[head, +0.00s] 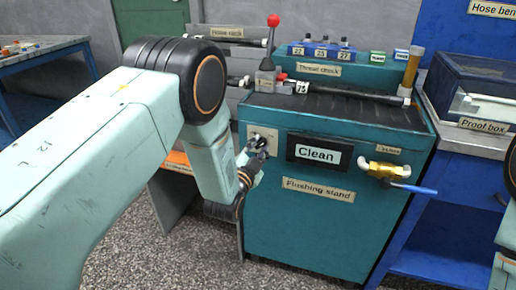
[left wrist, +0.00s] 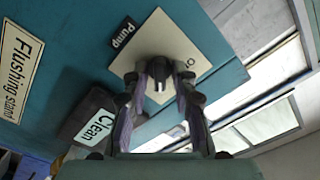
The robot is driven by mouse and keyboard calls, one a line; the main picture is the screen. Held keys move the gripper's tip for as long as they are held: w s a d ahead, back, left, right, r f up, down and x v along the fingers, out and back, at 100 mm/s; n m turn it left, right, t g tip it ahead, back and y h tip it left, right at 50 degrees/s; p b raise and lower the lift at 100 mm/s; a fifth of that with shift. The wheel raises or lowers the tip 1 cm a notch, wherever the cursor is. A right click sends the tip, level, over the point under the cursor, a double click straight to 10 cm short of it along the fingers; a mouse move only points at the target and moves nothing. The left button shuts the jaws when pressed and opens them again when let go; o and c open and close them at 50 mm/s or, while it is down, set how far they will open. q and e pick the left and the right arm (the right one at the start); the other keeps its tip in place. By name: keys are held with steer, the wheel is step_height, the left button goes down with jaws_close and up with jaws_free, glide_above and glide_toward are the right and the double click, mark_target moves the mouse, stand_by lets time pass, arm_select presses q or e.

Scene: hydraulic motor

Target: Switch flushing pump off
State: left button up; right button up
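The teal flushing stand (head: 300,233) has a cream switch plate (head: 270,133) at its upper left front. In the left wrist view the plate (left wrist: 178,45) sits beside a black "Pump" label (left wrist: 123,33) and carries a black rotary knob (left wrist: 159,70). An "O" mark shows on the plate. My left gripper (head: 257,150) is at the plate, facing the knob. In the left wrist view its two fingers (left wrist: 158,85) stand open on either side of the knob, with gaps visible; contact cannot be told. My right gripper is out of view.
A "Clean" display (head: 318,154) is right of the switch. A brass valve with a blue handle (head: 388,175) sticks out farther right. A red-knobbed lever (head: 272,22) and a black hose (head: 345,92) are on top. A proof box (head: 480,98) stands at right.

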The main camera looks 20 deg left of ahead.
arm_select(q)
jaws_close()
steer(key=shift+r+n, duration=0.1)
steer(key=shift+n, duration=0.3)
steer(key=n+p, duration=0.2)
steer(key=n, duration=0.1)
steer(key=shift+r, duration=0.1)
steer(key=n+p, duration=0.1)
steer(key=n, duration=0.3)
steer(key=shift+n+p, duration=0.3)
steer(key=shift+p, duration=0.1)
steer(key=n+p, duration=0.1)
steer(key=n, duration=0.4)
steer(key=shift+p, duration=0.4)
steer(key=shift+w+d+n+p, duration=0.1)
steer(key=shift+n+p, duration=0.45)
steer(key=shift+n, duration=1.65)
